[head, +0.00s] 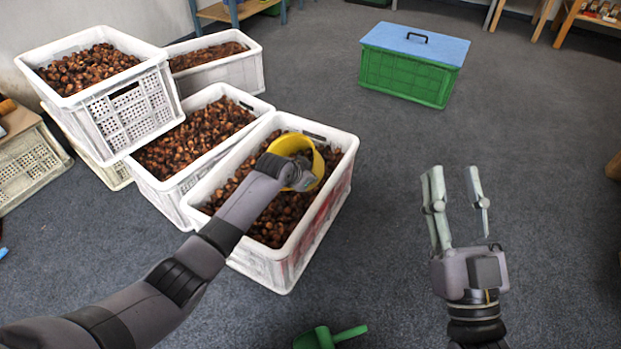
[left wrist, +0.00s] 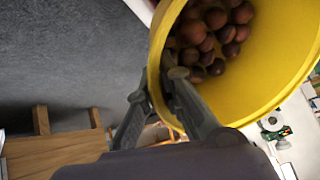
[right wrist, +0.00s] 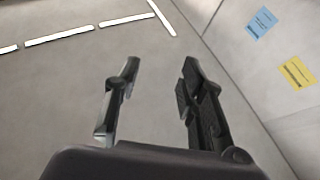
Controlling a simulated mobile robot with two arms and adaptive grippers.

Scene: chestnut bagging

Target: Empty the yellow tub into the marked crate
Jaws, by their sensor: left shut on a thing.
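The yellow tub (head: 318,163) is above the nearest white crate, its mouth tilted. The left wrist view shows the tub (left wrist: 285,60) with several chestnuts (left wrist: 212,35) inside. My left gripper (head: 298,178) is shut on the tub's wall; one finger is inside the tub in the left wrist view (left wrist: 165,90). The nearest crate (head: 283,268) holds chestnuts and has red marking on its right side, so it looks like the marked one. My right gripper (head: 455,185) is open and empty, over bare floor to the right; its spread fingers also show in the right wrist view (right wrist: 160,80).
Other white crates with chestnuts stand behind and left, one stacked higher (head: 125,110). A green box with a blue lid (head: 410,75) stands at the back. A green handled object (head: 325,338) lies at the front. The floor on the right is clear.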

